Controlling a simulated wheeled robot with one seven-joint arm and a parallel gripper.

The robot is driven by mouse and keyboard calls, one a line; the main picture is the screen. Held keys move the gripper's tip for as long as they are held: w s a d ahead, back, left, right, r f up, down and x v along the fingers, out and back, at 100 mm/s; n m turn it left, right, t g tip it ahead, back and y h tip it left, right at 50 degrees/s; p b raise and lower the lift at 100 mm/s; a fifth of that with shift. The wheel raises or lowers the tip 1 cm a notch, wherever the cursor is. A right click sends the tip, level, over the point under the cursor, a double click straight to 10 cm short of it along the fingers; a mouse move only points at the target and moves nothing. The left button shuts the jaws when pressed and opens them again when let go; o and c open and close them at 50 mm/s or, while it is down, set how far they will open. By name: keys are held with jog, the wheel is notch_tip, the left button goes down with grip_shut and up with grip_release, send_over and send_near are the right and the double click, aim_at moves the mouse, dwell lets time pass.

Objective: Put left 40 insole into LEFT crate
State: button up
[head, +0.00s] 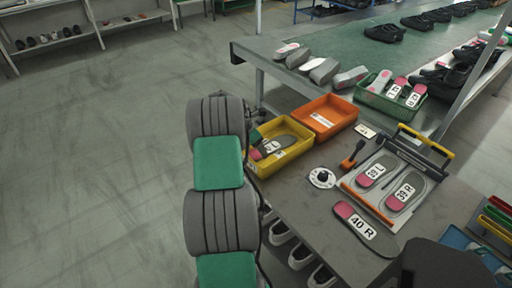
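A yellow crate (292,158) stands at the left end of the grey workbench. An insole (271,147), grey with a pink heel and a white label, lies in it; I cannot read the size on that label. An orange crate (340,122) stands right behind it and looks empty. Insole 40 R (361,229) lies on the bench front. My arm rises at the left of the bench, and its far end is by the yellow crate's left side. My gripper is mostly hidden behind my arm there, so its fingers cannot be made out.
A fixture tray (350,187) holds insoles 39 L (372,173) and 39 R (404,193). An orange-handled tool (352,155) and a round dial (322,178) lie nearby. A green crate (378,99) with several insoles is on the conveyor behind. Shoes stand under the bench front. Floor at left is clear.

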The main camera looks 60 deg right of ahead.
jog(key=shift+r, duration=0.35)
jog(key=v, duration=1.2)
jog(key=w+a+r+m+t, duration=0.25)
jog(key=w+a, duration=0.35)
jog(key=a, duration=0.7)
jog(key=w+a+r+m+t, duration=0.1)
jog(key=w+a+r+m, duration=0.4)
jog(key=a, duration=0.8)
jog(key=s+a+f+m+y, duration=0.1)
jog(key=s+a, duration=0.1)
jog(key=a, duration=0.7)
jog(key=s+a+f+m+t+y, duration=0.1)
jog(key=s+a+m, duration=0.1)
jog(key=a, duration=0.7)
jog(key=s+a+f+m+y, duration=0.1)
jog(key=s+a+m+y, duration=0.1)
jog(key=a, duration=0.7)
jog(key=shift+s+f+t, duration=0.35)
jog(key=shift+s, duration=0.25)
